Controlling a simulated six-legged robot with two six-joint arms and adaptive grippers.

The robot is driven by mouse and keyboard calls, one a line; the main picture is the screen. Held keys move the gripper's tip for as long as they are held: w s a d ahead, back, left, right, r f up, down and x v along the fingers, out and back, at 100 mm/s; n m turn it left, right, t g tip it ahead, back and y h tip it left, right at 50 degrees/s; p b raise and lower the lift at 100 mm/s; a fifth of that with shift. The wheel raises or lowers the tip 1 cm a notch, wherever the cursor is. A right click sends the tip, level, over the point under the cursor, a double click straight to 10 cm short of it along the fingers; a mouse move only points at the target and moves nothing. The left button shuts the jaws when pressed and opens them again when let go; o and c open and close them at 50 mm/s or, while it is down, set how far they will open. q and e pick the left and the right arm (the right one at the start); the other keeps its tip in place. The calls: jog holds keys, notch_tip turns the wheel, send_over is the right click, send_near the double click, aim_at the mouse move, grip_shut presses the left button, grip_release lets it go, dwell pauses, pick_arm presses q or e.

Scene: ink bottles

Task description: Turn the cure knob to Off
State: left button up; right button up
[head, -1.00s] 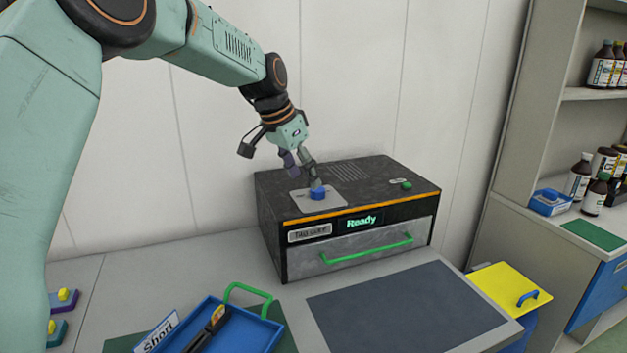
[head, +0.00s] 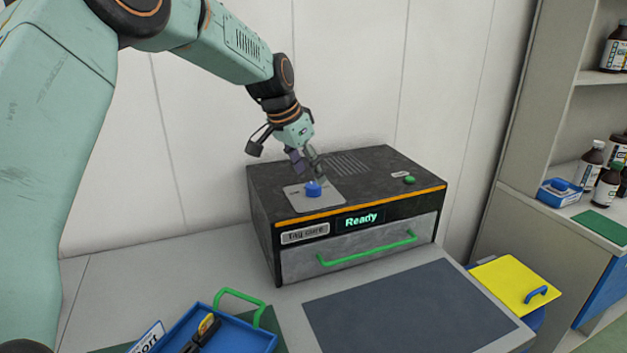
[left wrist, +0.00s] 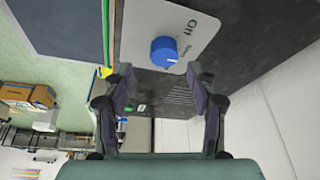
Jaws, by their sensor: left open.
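The blue cure knob (head: 313,189) sits on a light grey plate (head: 296,200) on top of the black tag-cure box (head: 373,172). In the left wrist view the knob (left wrist: 164,52) shows beside the printed word "Off" on the plate (left wrist: 190,22); other lettering is partly hidden. My left gripper (head: 309,176) is just above and behind the knob. In the left wrist view its fingers (left wrist: 160,80) are apart, with the knob ahead of their tips and nothing between them. My right gripper is not in view.
The box has a drawer with a green handle (head: 368,248) and a green button (head: 410,180) on top. A dark mat (head: 410,308) lies in front. A blue tray (head: 250,338) with a green handle is at the front left. A yellow lid (head: 510,284) is at right.

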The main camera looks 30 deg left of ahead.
aim_at(313, 185)
pick_arm(q)
jog(key=f, duration=0.1)
jog(key=w+f, duration=0.1)
jog(key=f, duration=0.1)
jog(key=shift+w+a+f, duration=0.2)
jog(key=shift+a+f, duration=0.05)
jog(key=shift+f, duration=0.1)
jog(key=shift+w+f, duration=0.15)
jog(key=shift+f, duration=0.05)
jog(key=shift+d, duration=0.25)
jog(key=shift+d+r, duration=0.2)
jog(key=shift+a+f, duration=0.2)
jog(key=shift+a, duration=0.15)
jog(key=c, duration=0.4)
jog(key=shift+c, duration=0.6)
jog(key=shift+d+r, duration=0.1)
jog(key=shift+d, duration=0.15)
jog(key=c, duration=0.3)
jog(key=shift+a, duration=0.1)
jog(key=c, duration=0.3)
